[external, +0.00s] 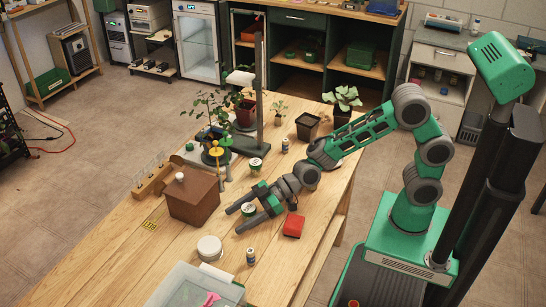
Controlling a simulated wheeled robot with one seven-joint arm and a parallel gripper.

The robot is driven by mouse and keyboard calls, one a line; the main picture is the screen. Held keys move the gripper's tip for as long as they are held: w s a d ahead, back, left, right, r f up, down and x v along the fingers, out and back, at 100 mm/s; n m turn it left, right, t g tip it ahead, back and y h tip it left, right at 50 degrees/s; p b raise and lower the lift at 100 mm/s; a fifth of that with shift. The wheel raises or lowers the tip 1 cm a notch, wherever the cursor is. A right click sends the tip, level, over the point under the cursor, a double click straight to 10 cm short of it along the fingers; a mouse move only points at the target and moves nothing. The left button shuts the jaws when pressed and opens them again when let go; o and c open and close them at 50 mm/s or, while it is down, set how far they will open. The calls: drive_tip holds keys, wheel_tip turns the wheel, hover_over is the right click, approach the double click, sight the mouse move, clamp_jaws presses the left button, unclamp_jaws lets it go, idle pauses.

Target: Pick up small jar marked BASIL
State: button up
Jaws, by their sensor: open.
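My gripper (234,221) is open low over the wooden table, its two fingers pointing left. A small round jar with a green and white top (249,209) sits between or just beneath the fingers; I cannot tell whether they touch it. A similar green and white jar (256,165) stands further back. A small dark bottle with a pale cap (285,145) stands behind that one, and another small bottle (250,257) stands at the front. The lettering is too small to read, so I cannot tell which is marked BASIL.
A brown house-shaped box (193,198) stands left of my gripper. A red block (293,225) lies close on its right. A white round tub (209,249) and a clear bin (180,288) are in front. Potted plants (216,150) and a dark post (259,95) stand behind.

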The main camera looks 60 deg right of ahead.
drive_tip(key=shift+c, duration=0.4)
drive_tip(key=c, duration=1.3)
clamp_jaws()
drive_tip(key=shift+r, duration=0.15)
